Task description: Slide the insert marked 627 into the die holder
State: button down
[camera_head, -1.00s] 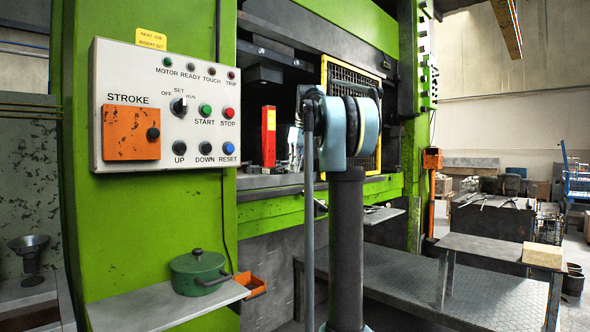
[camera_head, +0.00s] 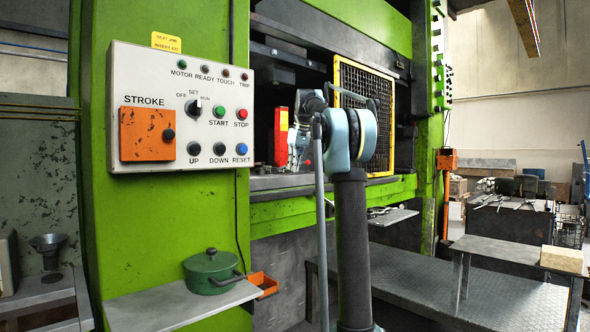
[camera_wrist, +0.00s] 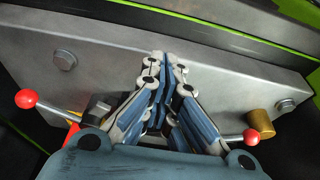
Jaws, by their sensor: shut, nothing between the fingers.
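My gripper (camera_wrist: 165,62) is shut and empty in the wrist view, its blue and white fingers pressed together above a grey metal surface with bolt heads (camera_wrist: 64,60). In the head view my gripper (camera_head: 297,150) is small in the press opening, partly hidden by my arm. I cannot make out an insert with the number 627 in either view. The die holder is not clearly identifiable; the bolted grey surface (camera_wrist: 215,62) may be part of it. A yellow note (camera_head: 166,42) above the control panel has two lines of text, too small to read surely.
Red ball knobs on levers flank my gripper at left (camera_wrist: 26,98) and right (camera_wrist: 251,137), with a brass cylinder (camera_wrist: 261,123). A red block (camera_head: 281,136) stands in the opening. A yellow-framed mesh guard (camera_head: 364,110) stands behind my arm. A green pot (camera_head: 211,270) sits on a shelf.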

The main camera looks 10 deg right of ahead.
jog(key=shift+a, duration=0.1)
jog(key=shift+s, duration=0.15)
jog(key=s+d+r, duration=0.4)
jog(key=s+r, duration=0.1)
jog(key=r, duration=0.5)
jog(key=s+f+m, duration=0.2)
jog(key=s+f, duration=1.3)
jog(key=f, duration=0.3)
jog(key=s+d+f+m+h, duration=0.1)
jog(key=s+f+m, duration=0.1)
jog(key=s+f, duration=1.4)
jog(key=s+f+m+h, duration=0.1)
jog(key=s+f+m, duration=0.2)
jog(key=s+f, duration=1.2)
notch_tip(320, 180, down, 6)
jog(key=shift+s+d+f+g, duration=0.1)
jog(key=shift+s+d+g, duration=0.1)
jog(key=shift+d+g, duration=0.15)
